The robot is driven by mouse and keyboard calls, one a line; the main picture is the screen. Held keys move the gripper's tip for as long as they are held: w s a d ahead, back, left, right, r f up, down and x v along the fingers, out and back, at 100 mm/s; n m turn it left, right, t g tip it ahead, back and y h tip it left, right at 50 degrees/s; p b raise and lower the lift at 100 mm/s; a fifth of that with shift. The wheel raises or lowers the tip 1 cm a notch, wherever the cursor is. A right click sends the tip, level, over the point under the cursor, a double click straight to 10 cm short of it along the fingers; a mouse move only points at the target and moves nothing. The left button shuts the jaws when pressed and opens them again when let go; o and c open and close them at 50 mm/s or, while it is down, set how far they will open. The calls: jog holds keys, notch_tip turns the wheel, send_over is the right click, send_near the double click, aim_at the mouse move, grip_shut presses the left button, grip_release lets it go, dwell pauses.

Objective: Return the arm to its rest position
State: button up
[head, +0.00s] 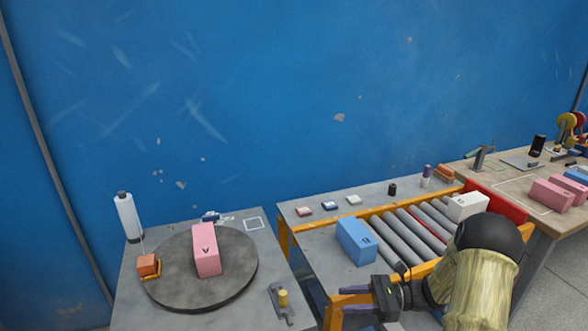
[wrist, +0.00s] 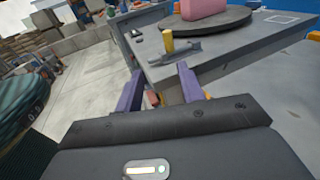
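My gripper (head: 357,299) has purple fingers and is at the bottom of the head view, in front of the roller conveyor and right of the left table. In the wrist view my gripper (wrist: 157,88) shows its two fingers spread apart with nothing between them. It is open and empty, clear of the left table's front edge. My arm comes in from the bottom right of the head view, bent, with a pale yellow sleeve over one link and a black joint above it.
A pink block (head: 206,250) stands on a round grey turntable (head: 170,290). A yellow-knobbed clamp (head: 283,298) sits at that table's front right. A blue block (head: 356,240) and a white block (head: 467,206) rest on the roller conveyor (head: 400,240). A workbench (head: 510,180) with pink blocks stands right.

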jog(key=s+a+r+n+g+h, duration=0.2)
jog(key=s+a+n+g+h, duration=0.1)
jog(key=s+n+h, duration=1.1)
notch_tip(320, 180, up, 18)
jog(key=n+t+h+p, duration=0.3)
jog(key=n+t+p, duration=0.1)
jog(key=p, duration=1.1)
jog(key=shift+n, duration=0.4)
jog(key=shift+w, duration=0.15)
